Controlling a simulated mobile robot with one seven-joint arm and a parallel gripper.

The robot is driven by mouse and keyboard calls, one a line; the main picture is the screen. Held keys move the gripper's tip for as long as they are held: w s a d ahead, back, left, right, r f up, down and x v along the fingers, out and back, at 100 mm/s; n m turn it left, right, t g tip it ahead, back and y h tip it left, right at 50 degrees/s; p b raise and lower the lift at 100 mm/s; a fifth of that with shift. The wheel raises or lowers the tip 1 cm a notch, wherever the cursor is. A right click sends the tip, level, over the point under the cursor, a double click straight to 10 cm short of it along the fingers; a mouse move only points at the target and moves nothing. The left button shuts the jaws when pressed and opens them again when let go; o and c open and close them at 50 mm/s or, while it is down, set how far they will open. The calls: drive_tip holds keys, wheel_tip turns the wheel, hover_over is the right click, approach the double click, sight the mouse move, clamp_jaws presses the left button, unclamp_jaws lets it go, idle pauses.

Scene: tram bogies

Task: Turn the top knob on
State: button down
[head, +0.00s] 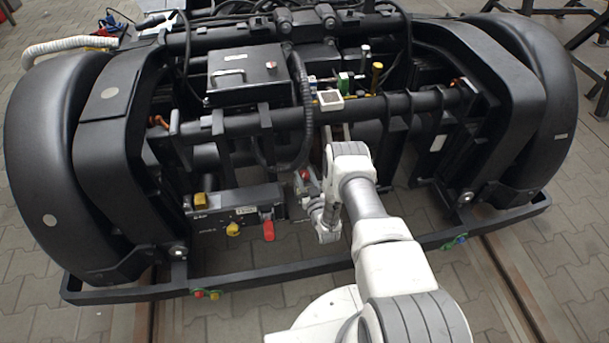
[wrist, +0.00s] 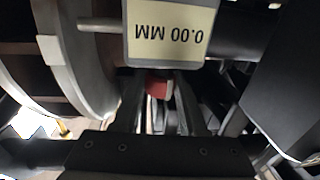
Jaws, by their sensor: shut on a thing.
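My gripper (head: 306,181) is at the middle of the bogie, in front of its frame, with my white arm reaching in from the lower right. In the wrist view my gripper (wrist: 160,84) has its dark fingers on both sides of a small red knob (wrist: 158,89) and is shut on it. A bit of this red knob (head: 304,174) shows in the head view too. The knob sits just below a label plate (wrist: 170,38) reading "0.00 MM" upside down. The knob's turn position cannot be made out.
A dark control box (head: 250,208) with a yellow knob (head: 233,229) and a red handle (head: 268,230) is left of my gripper. A black box (head: 245,75) sits above. Frame bars and a hose (head: 303,105) crowd close around. Paved floor lies in front.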

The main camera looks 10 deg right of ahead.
drive_tip(key=shift+y, duration=0.4)
drive_tip(key=shift+n+g+y, duration=0.75)
drive_tip(key=shift+n+y, duration=0.65)
drive_tip(key=shift+y, duration=0.45)
drive_tip(key=shift+n+g+y, duration=0.75)
drive_tip(key=shift+n+y, duration=0.65)
drive_tip(key=shift+y, duration=0.45)
drive_tip(key=shift+c, duration=2.2)
unclamp_jaws()
drive_tip(key=p+v, duration=0.4)
drive_tip(key=v, duration=1.3)
drive_tip(key=shift+d+p, duration=0.25)
drive_tip(key=shift+p, duration=0.05)
